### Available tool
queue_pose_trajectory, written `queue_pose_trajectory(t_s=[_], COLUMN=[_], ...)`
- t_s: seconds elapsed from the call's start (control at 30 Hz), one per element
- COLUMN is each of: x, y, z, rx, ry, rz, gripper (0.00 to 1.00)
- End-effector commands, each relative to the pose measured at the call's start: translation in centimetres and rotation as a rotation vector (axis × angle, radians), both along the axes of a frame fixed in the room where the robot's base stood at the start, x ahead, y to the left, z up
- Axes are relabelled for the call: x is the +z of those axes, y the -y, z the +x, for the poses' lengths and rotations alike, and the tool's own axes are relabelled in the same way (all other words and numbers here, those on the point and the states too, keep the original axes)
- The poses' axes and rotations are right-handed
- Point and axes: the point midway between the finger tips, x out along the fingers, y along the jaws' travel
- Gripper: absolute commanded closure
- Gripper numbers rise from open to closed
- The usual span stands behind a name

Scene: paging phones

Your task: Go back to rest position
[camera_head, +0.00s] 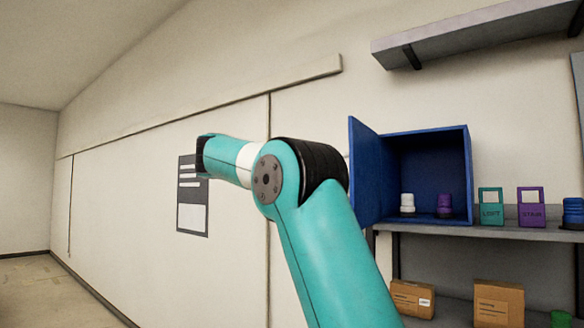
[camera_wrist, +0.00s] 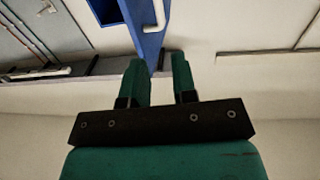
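My gripper (camera_wrist: 155,65) shows in the wrist view with its two green fingers apart and nothing between them. Beyond the fingertips is the open blue cabinet door with a white handle (camera_wrist: 158,18). In the head view my teal arm is raised and bent to the left, in front of the wall; the gripper itself is hidden there behind the arm.
A blue cabinet (camera_head: 430,132) with its door (camera_head: 363,170) open stands on a shelf (camera_head: 480,231). Inside are a white item (camera_head: 407,203) and a purple item (camera_head: 444,205). Teal (camera_head: 491,207) and purple (camera_head: 530,208) tags stand right of it. Cardboard boxes (camera_head: 498,304) sit below. The left is clear.

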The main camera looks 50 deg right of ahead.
Motion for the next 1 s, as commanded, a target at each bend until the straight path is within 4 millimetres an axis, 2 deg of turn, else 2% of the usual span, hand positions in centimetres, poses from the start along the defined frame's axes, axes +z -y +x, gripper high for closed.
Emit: queue_pose_trajectory(t_s=[0.47,0.57,0.67,0.77,0.87,0.9,0.97,1.0], x=[0.0,-0.6,-3.0,-7.3,-12.8,-15.0,-18.4,-20.7], y=[-0.1,-0.4,-1.6,-4.6,-9.4,-11.6,-14.9,-17.2], z=[0.1,0.8,3.1,6.9,10.2,11.1,11.9,12.1], rx=[0.004,0.034,0.160,0.380,0.627,0.721,0.852,0.935], ry=[0.000,-0.008,-0.043,-0.114,-0.209,-0.251,-0.315,-0.358], rz=[0.000,0.010,0.052,0.134,0.240,0.284,0.350,0.393], gripper=[0.74,0.74,0.74,0.74,0.74,0.74,0.74,0.74])
